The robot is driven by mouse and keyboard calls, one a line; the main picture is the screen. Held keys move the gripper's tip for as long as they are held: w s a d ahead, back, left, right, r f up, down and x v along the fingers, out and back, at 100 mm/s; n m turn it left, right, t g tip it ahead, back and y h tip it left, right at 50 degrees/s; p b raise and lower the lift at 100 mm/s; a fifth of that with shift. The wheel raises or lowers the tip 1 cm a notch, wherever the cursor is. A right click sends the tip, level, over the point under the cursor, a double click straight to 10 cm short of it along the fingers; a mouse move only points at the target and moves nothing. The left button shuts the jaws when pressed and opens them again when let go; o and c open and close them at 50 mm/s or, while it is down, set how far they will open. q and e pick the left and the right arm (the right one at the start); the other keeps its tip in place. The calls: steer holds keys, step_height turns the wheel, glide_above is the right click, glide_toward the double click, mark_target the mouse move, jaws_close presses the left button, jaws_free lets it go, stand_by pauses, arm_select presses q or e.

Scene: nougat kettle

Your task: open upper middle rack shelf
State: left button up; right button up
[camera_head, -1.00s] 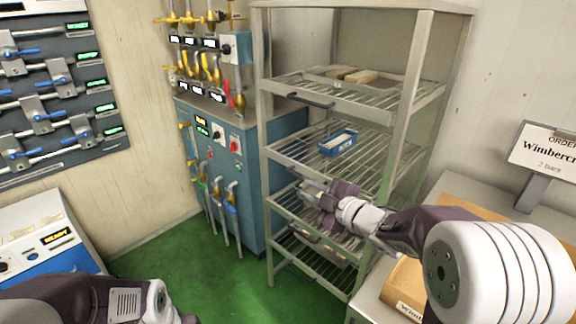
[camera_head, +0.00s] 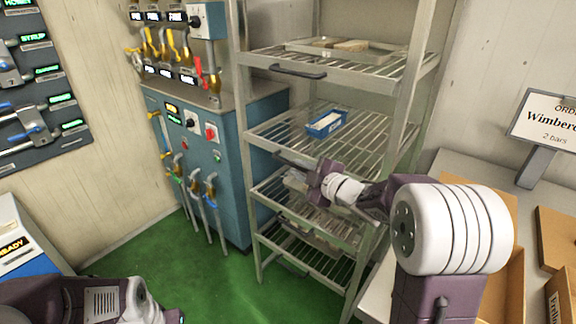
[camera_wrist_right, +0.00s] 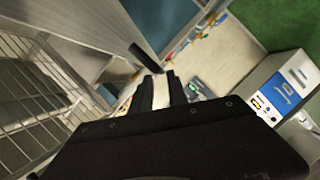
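The rack (camera_head: 402,100) stands in the middle of the head view with several wire shelves. The upper middle shelf (camera_head: 375,138) holds a small blue box (camera_head: 326,123). A dark bar, apparently its handle (camera_head: 289,158), runs along its front edge. My right gripper (camera_head: 308,172) is at this front edge, close to the bar, and partly hides it. In the right wrist view, the gripper (camera_wrist_right: 161,82) has two fingers apart with a bright gap between them. A dark bar (camera_wrist_right: 146,58) lies just beyond the fingertips; contact cannot be told. My left arm shows at bottom left, its fingers out of view.
The top shelf (camera_head: 265,60) has its own dark handle and carries a tray (camera_head: 310,46). Lower shelves hold trays. A blue valve cabinet (camera_head: 228,140) stands close left of the rack. A counter with boxes (camera_head: 500,270) is at right. Green floor (camera_head: 200,285) in front is clear.

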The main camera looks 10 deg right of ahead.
mark_target(292, 165)
steer(key=x, duration=0.6)
jaws_close()
stand_by(1.2)
